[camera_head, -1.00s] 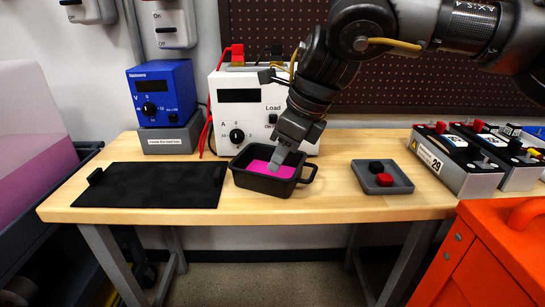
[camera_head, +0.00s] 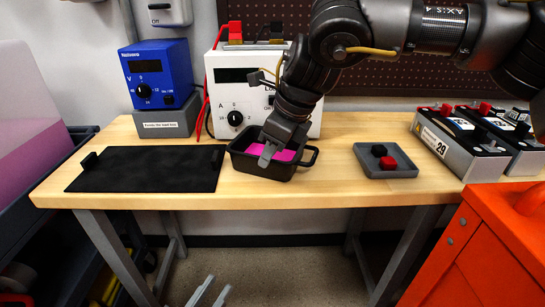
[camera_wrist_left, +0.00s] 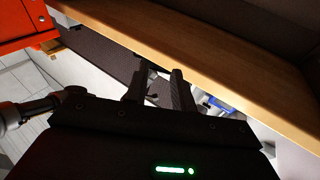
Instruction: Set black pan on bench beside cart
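The black pan (camera_head: 262,169) with a side handle sits on the wooden bench (camera_head: 325,197), in front of the white load unit. Its inside shows magenta. My right gripper (camera_head: 270,154) reaches down from above at the pan, its visible finger overlapping the pan's front left part. The other finger is hidden, so I cannot tell whether it grips the rim. My left gripper's pale fingertips (camera_head: 208,292) show low in front of the bench. In the left wrist view its two fingers (camera_wrist_left: 157,85) are apart with nothing between them. An orange cart (camera_head: 480,245) stands at the lower right.
A flat black panel (camera_head: 150,170) with knobs lies left of the pan. A grey tray (camera_head: 385,170) with a black and a red block is to the right, then battery modules (camera_head: 455,145). Blue (camera_head: 155,80) and white (camera_head: 230,95) meters stand behind. Bare wood lies between pan and tray.

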